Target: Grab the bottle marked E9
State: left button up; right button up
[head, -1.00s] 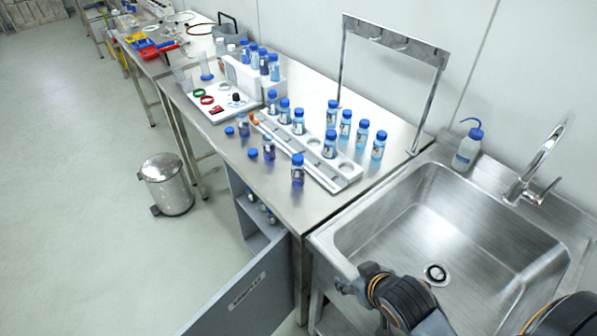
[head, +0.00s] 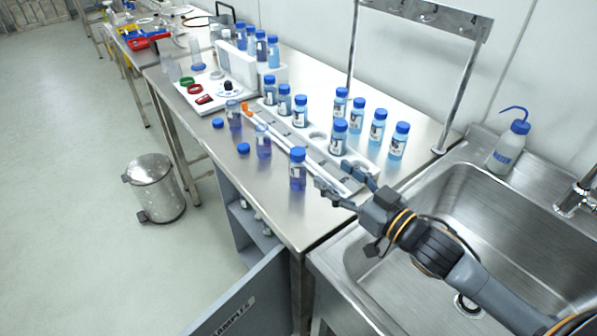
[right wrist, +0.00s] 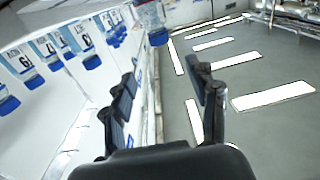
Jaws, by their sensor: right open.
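Several blue-capped bottles with white labels stand in the white rack (head: 372,185) on the steel table; one is the bottle (head: 340,138) in its near part. A dark blue bottle (head: 298,170) stands on the table in front of the rack. I cannot read E9 on any label. My right gripper (head: 338,182) is open and empty at the rack's near end, right of the dark blue bottle. In the right wrist view a bottle (right wrist: 150,14) shows at the top, beyond the open fingers (right wrist: 166,88), and several labelled bottles (right wrist: 25,62) line the left. My left gripper is not in view.
A sink (head: 480,200) with a wash bottle (head: 509,146) lies to the right. A metal frame (head: 452,95) stands behind the rack. Uncapped bottles (head: 264,143) and loose caps (head: 243,148) are at the table's front. A cabinet door (head: 240,305) hangs open below.

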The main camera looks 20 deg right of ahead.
aim_at(298, 151)
jog(key=p+x, duration=0.2)
jog(key=x, duration=1)
jog(key=shift+a+f, duration=0.15)
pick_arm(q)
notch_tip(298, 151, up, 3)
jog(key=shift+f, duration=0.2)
pick_arm(e)
grip_shut()
